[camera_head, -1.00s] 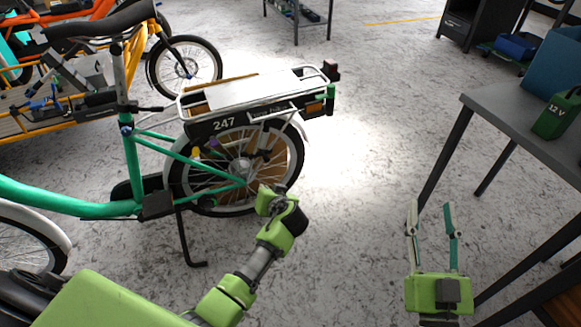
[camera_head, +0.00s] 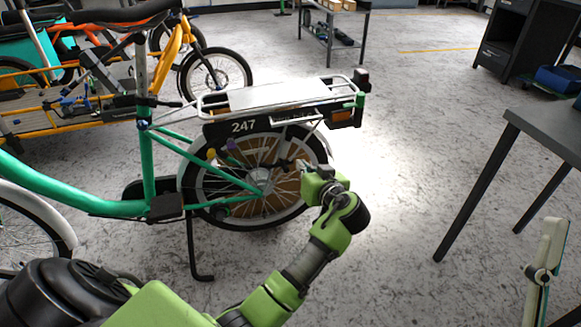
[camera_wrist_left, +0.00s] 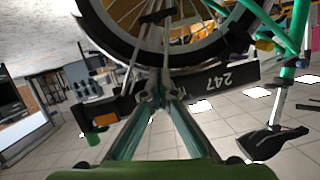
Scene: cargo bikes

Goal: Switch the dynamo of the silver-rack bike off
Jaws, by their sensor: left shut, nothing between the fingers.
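The silver-rack bike (camera_head: 150,206) has a teal frame and a pale metal rear rack (camera_head: 273,97) above a black panel marked 247. In the left wrist view the bike shows upside down, with the 247 panel (camera_wrist_left: 216,81) and rear wheel near the fingers. A small dark part (camera_wrist_left: 158,16) lies against the wheel there; I cannot tell whether it is the dynamo or how it is set. My left gripper (camera_wrist_left: 155,92) is shut and empty, beside the rear wheel and below the rack.
A grey table (camera_head: 553,130) stands at the right. An orange cargo bike (camera_head: 70,100) is behind at the left. The kickstand (camera_head: 194,240) reaches the floor near my left arm. Clear floor lies between bike and table.

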